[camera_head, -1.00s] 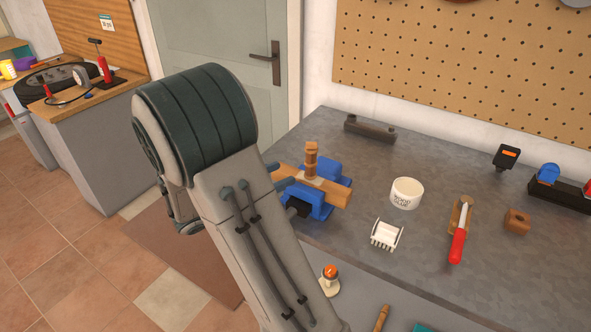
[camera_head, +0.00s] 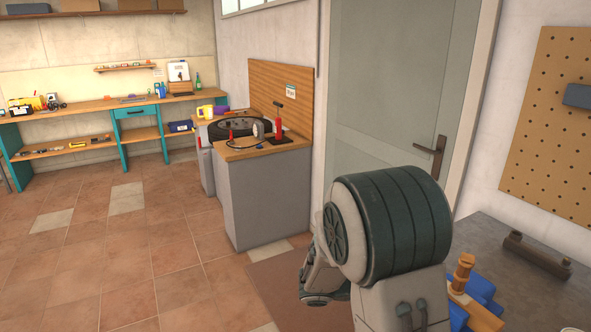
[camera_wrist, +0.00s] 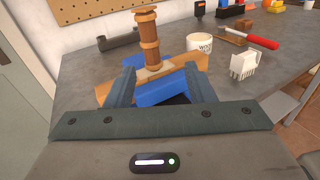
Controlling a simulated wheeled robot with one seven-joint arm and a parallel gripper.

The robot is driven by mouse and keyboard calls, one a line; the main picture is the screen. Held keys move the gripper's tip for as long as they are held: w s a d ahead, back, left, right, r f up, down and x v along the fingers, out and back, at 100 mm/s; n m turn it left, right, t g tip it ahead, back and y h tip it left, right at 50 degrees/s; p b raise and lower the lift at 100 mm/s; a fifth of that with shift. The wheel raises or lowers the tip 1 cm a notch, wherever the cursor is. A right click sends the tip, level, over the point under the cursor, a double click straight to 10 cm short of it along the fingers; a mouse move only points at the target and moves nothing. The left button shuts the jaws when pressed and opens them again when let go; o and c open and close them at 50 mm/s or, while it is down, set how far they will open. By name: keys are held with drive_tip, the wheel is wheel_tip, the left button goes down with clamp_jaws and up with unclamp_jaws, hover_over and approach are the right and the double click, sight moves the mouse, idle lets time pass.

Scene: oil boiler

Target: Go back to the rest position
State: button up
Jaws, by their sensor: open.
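My gripper (camera_wrist: 157,95) shows in the wrist view with its two dark fingers apart and nothing between them. Beyond the fingertips is a blue vise (camera_wrist: 160,90) with a wooden board (camera_wrist: 193,66) in it. A turned wooden piece (camera_wrist: 149,40) stands upright on the board. I cannot tell from this view how far the fingers are from the vise. In the head view my arm stands in front of the door and the bench corner, and the gripper itself is hidden. The vise (camera_head: 482,290) and the wooden piece (camera_head: 462,272) show at the lower right there.
The grey workbench (camera_head: 520,262) is at the right, below a pegboard (camera_head: 560,120). A grey cabinet (camera_head: 265,195) stands left of the door (camera_head: 385,100). Tiled floor (camera_head: 120,250) is open at the left.

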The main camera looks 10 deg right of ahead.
drive_tip(key=s+f+m+g+y, duration=0.1)
drive_tip(key=s+m+g+y, duration=0.1)
drive_tip(key=s+m+y, duration=0.5)
drive_tip(key=s+a+m+t+y, duration=0.2)
drive_tip(key=a+m+t+y, duration=0.1)
drive_tip(key=a+m+y, duration=0.2)
drive_tip(key=s+a+r+m+t+y, duration=0.1)
drive_tip(key=s+a+m+t+y, duration=0.2)
drive_tip(key=a, duration=0.6)
drive_tip(key=shift+s+a+m+y, duration=0.35)
drive_tip(key=shift+m+y, duration=0.55)
drive_tip(key=shift+y, duration=0.2)
